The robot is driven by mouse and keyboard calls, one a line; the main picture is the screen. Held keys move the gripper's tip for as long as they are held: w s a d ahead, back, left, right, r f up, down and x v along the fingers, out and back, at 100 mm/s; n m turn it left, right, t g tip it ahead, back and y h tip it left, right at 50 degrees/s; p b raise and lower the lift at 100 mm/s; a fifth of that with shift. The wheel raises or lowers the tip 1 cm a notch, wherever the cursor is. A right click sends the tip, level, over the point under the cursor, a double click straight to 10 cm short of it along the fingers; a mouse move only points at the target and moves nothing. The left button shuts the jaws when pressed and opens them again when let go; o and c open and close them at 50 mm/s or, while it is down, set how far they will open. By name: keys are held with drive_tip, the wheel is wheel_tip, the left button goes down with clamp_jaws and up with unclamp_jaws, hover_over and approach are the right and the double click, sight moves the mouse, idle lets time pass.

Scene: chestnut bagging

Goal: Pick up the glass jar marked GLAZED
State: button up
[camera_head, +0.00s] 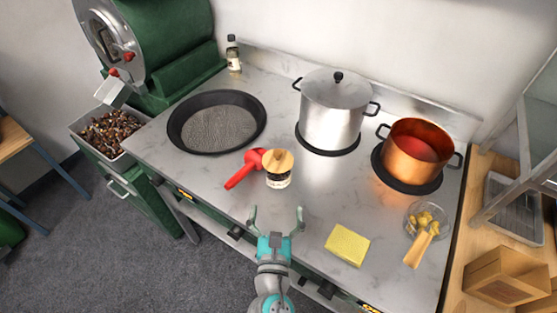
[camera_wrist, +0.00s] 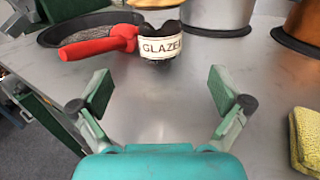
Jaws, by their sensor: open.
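The glass jar marked GLAZED (camera_head: 278,177) stands upright on the grey counter, with dark contents, a white label and a round wooden lid.
A red-handled tool (camera_head: 243,170) lies close at the jar's left. A dark pan (camera_head: 217,122) is behind left, a steel pot (camera_head: 334,112) behind right, and a copper pot (camera_head: 415,152) farther right. A yellow sponge (camera_head: 347,245) lies right of my gripper. The counter between gripper and jar is clear.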

sight(278, 184)
drive_tip(key=w, duration=0.5)
drive_tip(key=shift+w+d, duration=0.15)
drive_tip(key=shift+d, duration=0.1)
drive_tip(key=shift+w+r, duration=0.2)
drive_tip(key=shift+w, duration=2.8)
drive_tip(key=c, duration=1.5)
drive_tip(key=shift+r, duration=0.1)
